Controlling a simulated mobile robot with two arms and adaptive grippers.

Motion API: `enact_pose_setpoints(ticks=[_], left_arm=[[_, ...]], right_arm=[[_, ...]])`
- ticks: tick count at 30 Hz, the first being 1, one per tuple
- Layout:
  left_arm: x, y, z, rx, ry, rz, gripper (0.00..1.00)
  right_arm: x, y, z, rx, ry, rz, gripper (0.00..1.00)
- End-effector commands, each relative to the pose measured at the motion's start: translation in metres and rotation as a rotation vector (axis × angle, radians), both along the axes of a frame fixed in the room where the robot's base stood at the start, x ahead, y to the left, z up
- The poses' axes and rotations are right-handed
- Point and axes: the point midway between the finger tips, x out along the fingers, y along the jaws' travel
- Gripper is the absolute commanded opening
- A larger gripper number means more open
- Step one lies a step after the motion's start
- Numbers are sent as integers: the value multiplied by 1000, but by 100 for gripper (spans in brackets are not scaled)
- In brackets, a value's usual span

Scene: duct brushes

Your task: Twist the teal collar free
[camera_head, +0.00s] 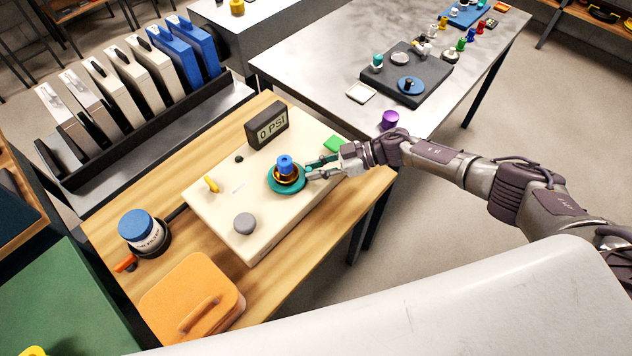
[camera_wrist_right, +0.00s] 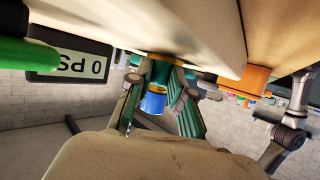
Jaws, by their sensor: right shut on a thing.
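The teal collar (camera_head: 287,184) is a flat ring around the base of a brass fitting with a blue top (camera_head: 285,163), which stands upright on a cream panel (camera_head: 240,190). My right gripper (camera_head: 308,172) reaches in from the right at the fitting's side. In the wrist view, which looks upside down, its green-padded fingers (camera_wrist_right: 157,80) lie on both sides of the teal collar (camera_wrist_right: 160,73), shut on it; the blue top (camera_wrist_right: 153,103) shows between them. The exact contact is partly hidden by the fingers. My left gripper is not in view.
A "0 PSI" display (camera_head: 267,126) stands at the panel's back. A blue-lidded jar (camera_head: 137,226) and orange case (camera_head: 191,298) sit on the wooden table.

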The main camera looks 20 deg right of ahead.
Motion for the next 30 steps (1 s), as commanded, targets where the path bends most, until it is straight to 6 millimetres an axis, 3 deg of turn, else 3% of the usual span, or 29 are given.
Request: enact_pose_setpoints(ticks=[1, 7, 24, 25, 30], left_arm=[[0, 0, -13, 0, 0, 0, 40], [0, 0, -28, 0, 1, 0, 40], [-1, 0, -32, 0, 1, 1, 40], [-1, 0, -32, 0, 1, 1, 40], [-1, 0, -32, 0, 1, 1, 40]], right_arm=[[3, 0, -6, -1, -3, 24, 0], [8, 0, -4, -1, -1, 94, 0], [8, 1, -1, 0, 2, 128, 0], [8, 1, -1, 0, 2, 128, 22], [8, 1, -1, 0, 2, 127, 45]])
